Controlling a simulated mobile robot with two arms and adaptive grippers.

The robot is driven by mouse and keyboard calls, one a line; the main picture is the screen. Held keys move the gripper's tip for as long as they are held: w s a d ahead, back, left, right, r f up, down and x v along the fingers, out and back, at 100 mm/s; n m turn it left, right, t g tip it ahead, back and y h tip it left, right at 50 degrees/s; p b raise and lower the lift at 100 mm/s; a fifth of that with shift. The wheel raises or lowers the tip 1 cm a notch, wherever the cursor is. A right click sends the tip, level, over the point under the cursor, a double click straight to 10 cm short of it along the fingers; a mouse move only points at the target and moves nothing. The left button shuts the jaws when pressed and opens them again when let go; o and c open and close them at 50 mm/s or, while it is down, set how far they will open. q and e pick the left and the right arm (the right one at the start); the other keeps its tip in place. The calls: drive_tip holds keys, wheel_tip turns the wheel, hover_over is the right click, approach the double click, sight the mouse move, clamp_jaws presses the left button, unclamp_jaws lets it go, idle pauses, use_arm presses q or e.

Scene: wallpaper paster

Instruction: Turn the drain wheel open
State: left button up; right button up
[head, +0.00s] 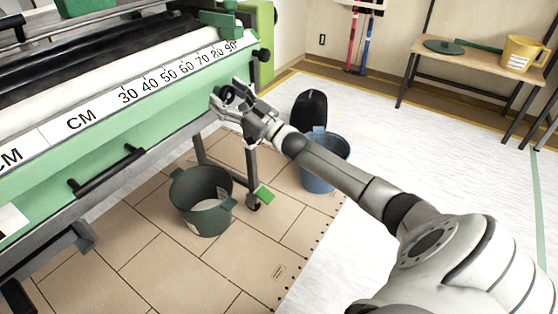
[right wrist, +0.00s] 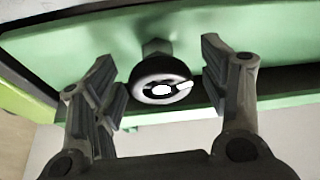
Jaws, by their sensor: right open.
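I cannot tell how far the wheel is turned. My left gripper is not in view.
A dark green bucket (head: 202,205) stands on the brown floor covering below the gripper. A blue bucket (head: 322,165) stands behind my right forearm, by a machine leg (head: 252,165). A wooden bench (head: 470,65) holds a yellow jug (head: 520,53). White floor to the right is clear.

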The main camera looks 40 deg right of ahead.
drive_tip(key=m+h, duration=0.1)
drive_tip(key=m, duration=0.1)
drive_tip(key=m+h, duration=0.1)
drive_tip(key=m, duration=0.2)
drive_tip(key=shift+a+t+h, duration=0.15)
drive_tip(key=shift+t+h, duration=0.15)
drive_tip(key=shift+h, duration=0.1)
drive_tip(key=p+v, duration=0.3)
drive_tip(key=v, duration=0.8)
drive_tip(key=s+f+g+h+p, duration=0.1)
drive_tip(key=s+f+g+p, duration=0.1)
drive_tip(key=f+p, duration=0.2)
drive_tip(key=s+f+g+h+p, duration=0.1)
drive_tip(key=s+f+g+p, duration=0.2)
drive_tip(key=f, duration=0.7)
drive_tip(key=s+f+m+g+h+p, duration=0.1)
drive_tip(key=s+f+g+h+p, duration=0.1)
drive_tip(key=f+p, duration=0.3)
wheel_tip(320, 180, down, 3)
drive_tip(key=shift+s+d+r+g, duration=0.2)
drive_tip(key=shift+s+d+g, duration=0.1)
drive_tip(key=shift+d+g, duration=0.2)
drive_tip(key=shift+a, duration=0.1)
